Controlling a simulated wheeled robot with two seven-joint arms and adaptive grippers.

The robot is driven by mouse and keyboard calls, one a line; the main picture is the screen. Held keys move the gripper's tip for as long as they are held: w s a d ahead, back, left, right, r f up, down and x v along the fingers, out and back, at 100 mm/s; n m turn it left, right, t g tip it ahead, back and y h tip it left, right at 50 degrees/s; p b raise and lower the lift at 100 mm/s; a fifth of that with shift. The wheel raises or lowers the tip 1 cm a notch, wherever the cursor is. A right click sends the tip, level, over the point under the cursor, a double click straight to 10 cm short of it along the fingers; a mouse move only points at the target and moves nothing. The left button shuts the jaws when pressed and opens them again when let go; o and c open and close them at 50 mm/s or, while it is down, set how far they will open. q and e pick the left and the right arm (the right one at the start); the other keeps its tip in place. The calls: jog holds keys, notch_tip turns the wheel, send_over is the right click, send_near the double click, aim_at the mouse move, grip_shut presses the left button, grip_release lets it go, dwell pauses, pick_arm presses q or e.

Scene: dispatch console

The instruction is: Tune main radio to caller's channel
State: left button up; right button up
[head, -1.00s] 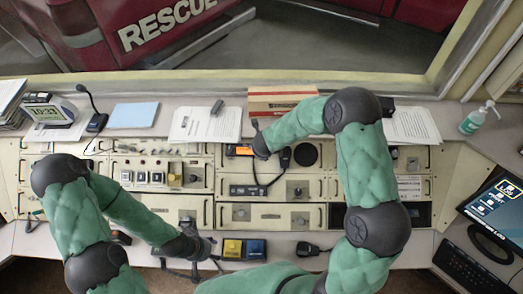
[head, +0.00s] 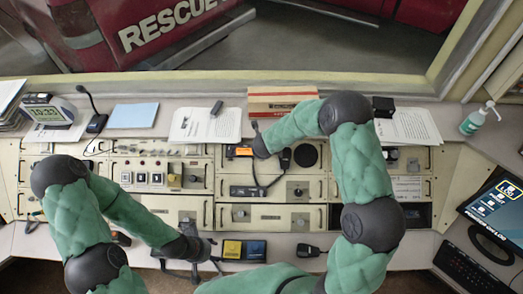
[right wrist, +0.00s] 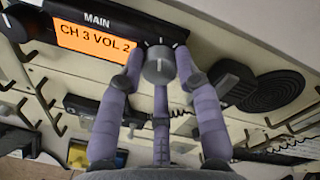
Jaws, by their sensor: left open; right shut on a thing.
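The main radio shows its orange display (head: 240,151) in the head view. In the right wrist view the display (right wrist: 95,42) reads "CH 3 VOL 2" under the label "MAIN". A grey round knob (right wrist: 159,65) sits just right of the display. My right gripper (right wrist: 160,77) is shut on this knob, its fingers at the knob's sides. In the head view the right hand (head: 262,146) hides the knob. My left gripper (head: 200,248) is open and low at the console's front edge, left of a yellow and blue item (head: 243,250). It appears to hold nothing.
A handset (head: 284,159) with a coiled cord and a round speaker (head: 306,155) lie right of the right hand. A second radio (head: 246,191) is below. A black microphone (head: 308,250) lies at the front.

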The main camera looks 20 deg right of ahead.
jog(key=shift+r+p, duration=0.1)
jog(key=shift+p, duration=0.2)
jog(key=n+p, duration=0.3)
jog(key=shift+r+p, duration=0.15)
jog(key=shift+p, duration=0.15)
jog(key=shift+w+n+p, duration=0.1)
jog(key=shift+n+p, duration=1.65)
jog(key=shift+n, duration=0.15)
jog(key=o, duration=1.2)
jog(key=shift+a+f, duration=0.1)
jog(key=shift+f, duration=0.1)
jog(key=shift+c, duration=0.2)
